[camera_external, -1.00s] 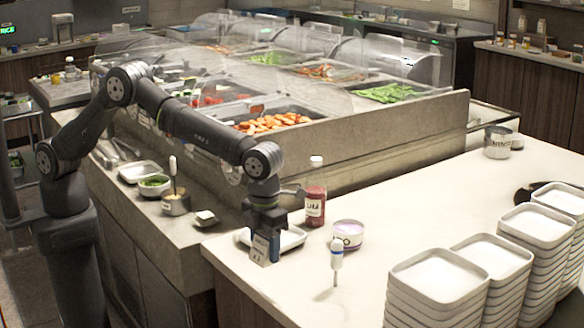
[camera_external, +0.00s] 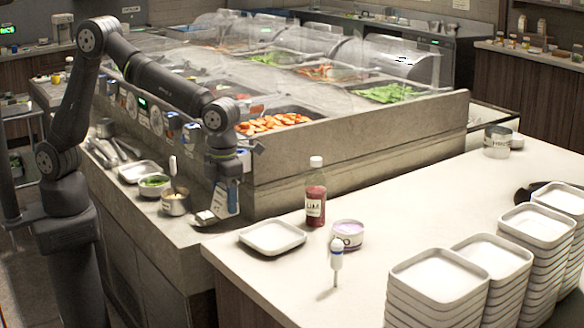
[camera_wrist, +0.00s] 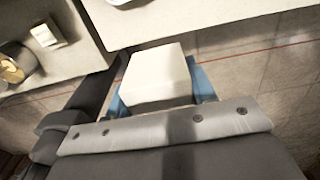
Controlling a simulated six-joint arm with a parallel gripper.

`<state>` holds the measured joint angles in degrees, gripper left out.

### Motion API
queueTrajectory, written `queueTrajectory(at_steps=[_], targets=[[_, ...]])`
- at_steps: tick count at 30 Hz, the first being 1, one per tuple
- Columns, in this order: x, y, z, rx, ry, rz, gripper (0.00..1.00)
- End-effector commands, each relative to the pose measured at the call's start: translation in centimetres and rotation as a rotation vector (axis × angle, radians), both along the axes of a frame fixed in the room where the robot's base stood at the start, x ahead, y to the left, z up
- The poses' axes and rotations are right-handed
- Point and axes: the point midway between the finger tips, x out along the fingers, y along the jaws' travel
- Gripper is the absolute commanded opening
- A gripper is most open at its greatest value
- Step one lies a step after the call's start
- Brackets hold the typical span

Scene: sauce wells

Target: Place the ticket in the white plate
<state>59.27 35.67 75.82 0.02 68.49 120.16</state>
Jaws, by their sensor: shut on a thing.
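The ticket is most likely the pale block (camera_wrist: 158,76) between my blue fingertips in the wrist view. It shows as a pale card (camera_external: 220,200) at my gripper (camera_external: 228,205) in the external view. The white plate (camera_external: 272,238) lies empty on the right counter, to the right of my gripper. Part of a white rim (camera_wrist: 121,2) shows at the top of the wrist view.
A red sauce bottle (camera_external: 315,198), a round tub (camera_external: 347,234) and a white-topped upright tool (camera_external: 336,258) stand right of the plate. Stacks of white trays (camera_external: 437,283) fill the right front. A metal pot (camera_external: 175,203) with a handle stands left of my gripper.

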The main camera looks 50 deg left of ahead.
Motion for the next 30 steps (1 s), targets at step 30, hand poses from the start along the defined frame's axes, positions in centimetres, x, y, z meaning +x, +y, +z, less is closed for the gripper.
queueTrajectory(at_steps=[30], targets=[[11.6, 4.2, -8.7, 0.002, 0.002, -0.009, 0.28]])
